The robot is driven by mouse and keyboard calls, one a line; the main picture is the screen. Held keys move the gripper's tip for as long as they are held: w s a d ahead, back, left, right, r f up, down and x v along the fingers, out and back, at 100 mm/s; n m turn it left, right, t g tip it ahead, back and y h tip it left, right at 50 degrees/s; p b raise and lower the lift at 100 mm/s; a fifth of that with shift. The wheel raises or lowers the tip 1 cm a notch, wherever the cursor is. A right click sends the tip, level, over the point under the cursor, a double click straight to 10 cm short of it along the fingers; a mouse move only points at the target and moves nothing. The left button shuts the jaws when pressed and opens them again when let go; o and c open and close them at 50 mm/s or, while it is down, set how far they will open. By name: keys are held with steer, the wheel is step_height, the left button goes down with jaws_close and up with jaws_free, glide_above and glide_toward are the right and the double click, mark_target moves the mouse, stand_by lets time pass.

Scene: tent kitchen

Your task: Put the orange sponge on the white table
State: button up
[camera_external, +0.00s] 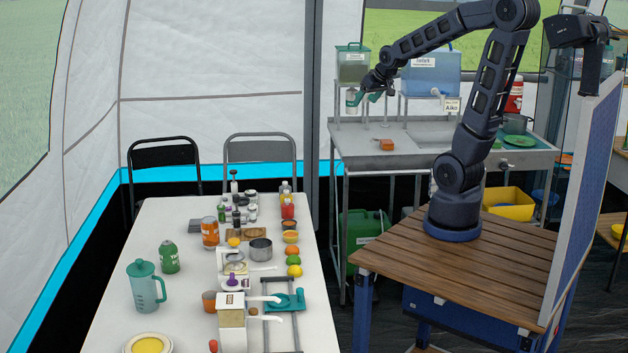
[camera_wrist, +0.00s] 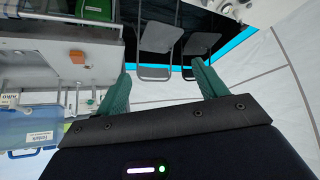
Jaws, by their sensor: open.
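The orange sponge (camera_external: 386,145) lies on the grey metal sink counter (camera_external: 350,151) at the back. A small orange patch in the wrist view (camera_wrist: 77,58), on a grey surface, looks like the same sponge. The white table (camera_external: 188,290) stands at the left, crowded with kitchen things. My gripper (camera_external: 366,98) is in the air above the back left of the counter, higher than the sponge and a little to its left, not touching it. In the wrist view, its teal fingers (camera_wrist: 160,76) are spread wide with nothing between them.
A green dispenser (camera_external: 352,65) and a blue one (camera_external: 432,76) stand on racks close to my gripper. Two folding chairs (camera_external: 262,150) stand behind the white table. The table's left side has bare room around a green jug (camera_external: 146,288); bottles, fruit and pans fill its right side.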

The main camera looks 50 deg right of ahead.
steer(key=s+a+r+n+g, duration=0.1)
steer(key=s+a, duration=0.3)
steer(key=s, duration=0.4)
steer(key=s+a+r+n+g+y, duration=0.1)
steer(key=s+a, duration=0.3)
steer(key=s, duration=0.4)
steer(key=shift+s+r, duration=0.2)
steer(key=shift+s, duration=0.05)
steer(key=shift+o, duration=0.4)
steer(key=shift+s+a+n, duration=0.25)
steer(key=shift+s+n, duration=0.05)
steer(key=shift+s, duration=0.25)
